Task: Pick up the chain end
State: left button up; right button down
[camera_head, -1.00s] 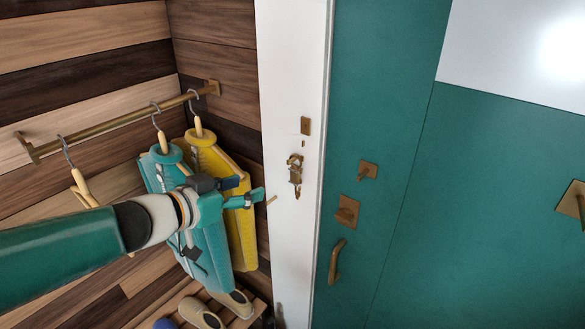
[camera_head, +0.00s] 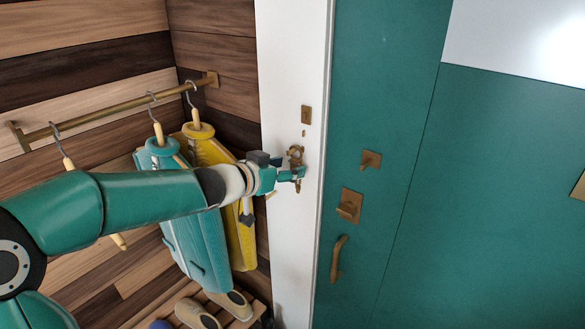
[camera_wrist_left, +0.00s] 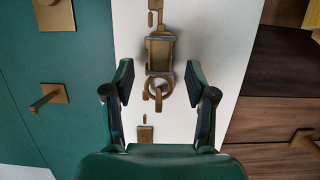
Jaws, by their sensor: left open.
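The brass chain end (camera_head: 296,153) hangs on the white door frame, beside the teal door. In the left wrist view the chain end (camera_wrist_left: 160,52) shows as a brass block with a ring below it in the picture. My left gripper (camera_head: 297,174) is at the frame, right by the chain and partly covering it in the head view. In the left wrist view my left gripper (camera_wrist_left: 160,75) is open, one finger on each side of the chain end, with gaps on both sides. Whether the fingers reach its depth is unclear. My right gripper is out of view.
The teal door (camera_head: 400,240) carries a brass peg plate (camera_head: 371,160), a turn knob (camera_head: 348,205) and a handle (camera_head: 337,258). A small brass plate (camera_head: 306,115) sits above the chain. Teal (camera_head: 195,240) and yellow (camera_head: 240,240) garments hang left, near my arm.

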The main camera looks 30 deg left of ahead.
pick_arm(q)
jog(key=shift+x, duration=1)
grip_shut()
jog(key=shift+r, duration=0.1)
jog(key=shift+r+p, duration=0.65)
jog(key=shift+r, duration=0.2)
jog(key=s+a, duration=0.1)
jog(key=s, duration=1.7)
jog(key=shift+a+f+p, duration=0.15)
jog(key=shift+p, duration=0.3)
